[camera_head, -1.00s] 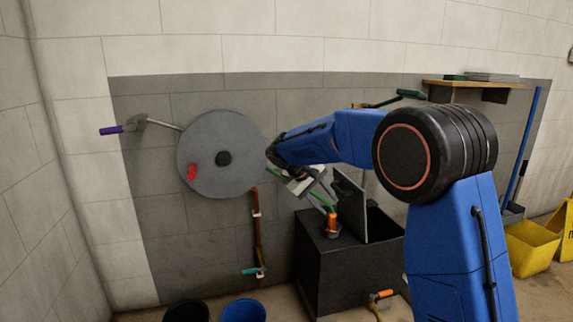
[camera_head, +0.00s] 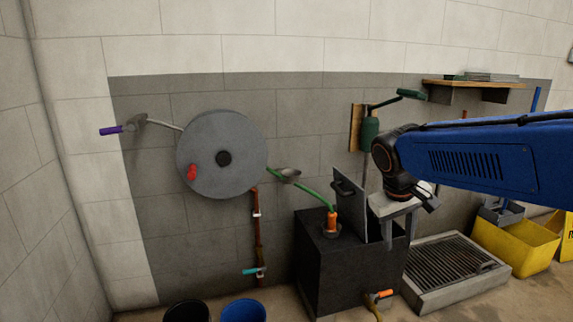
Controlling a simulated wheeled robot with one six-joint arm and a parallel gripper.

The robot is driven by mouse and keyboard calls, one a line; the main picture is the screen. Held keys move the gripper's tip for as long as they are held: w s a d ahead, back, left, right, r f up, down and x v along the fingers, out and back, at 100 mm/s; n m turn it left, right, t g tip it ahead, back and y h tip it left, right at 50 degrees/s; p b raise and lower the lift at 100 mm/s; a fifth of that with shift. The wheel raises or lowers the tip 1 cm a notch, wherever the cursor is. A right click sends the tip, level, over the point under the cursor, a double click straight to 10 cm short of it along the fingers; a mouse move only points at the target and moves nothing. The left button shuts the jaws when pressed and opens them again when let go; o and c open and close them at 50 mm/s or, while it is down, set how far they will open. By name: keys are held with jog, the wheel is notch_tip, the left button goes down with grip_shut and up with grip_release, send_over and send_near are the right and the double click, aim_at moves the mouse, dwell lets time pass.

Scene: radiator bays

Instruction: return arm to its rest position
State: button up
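My blue arm reaches in from the right edge in the head view. My gripper (camera_head: 399,232), with a light grey body and fingers, hangs below the black wrist. The fingers point down and look apart, with nothing visible between them. It is in front of the wall, to the right of the upright dark lid (camera_head: 348,205) of the black box (camera_head: 335,265). I cannot tell the exact gap between gripper and lid.
A grey disc (camera_head: 215,150) with a purple-handled lever (camera_head: 110,131) is on the wall at left. An orange valve handle (camera_head: 332,221) stands on the box. A floor grate (camera_head: 445,262), yellow bucket (camera_head: 515,248) and blue bucket (camera_head: 243,311) stand on the floor.

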jog(key=s+f+m+t+y, duration=0.1)
jog(key=s+f, duration=0.3)
jog(key=s, duration=0.6)
jog(key=s+d+f+m+t+y, duration=0.1)
jog(key=s+f, duration=0.2)
jog(key=s, duration=0.7)
jog(key=shift+s+d+f+m+y, duration=0.3)
jog(key=shift+s+f, duration=0.05)
jog(key=shift+c, duration=0.4)
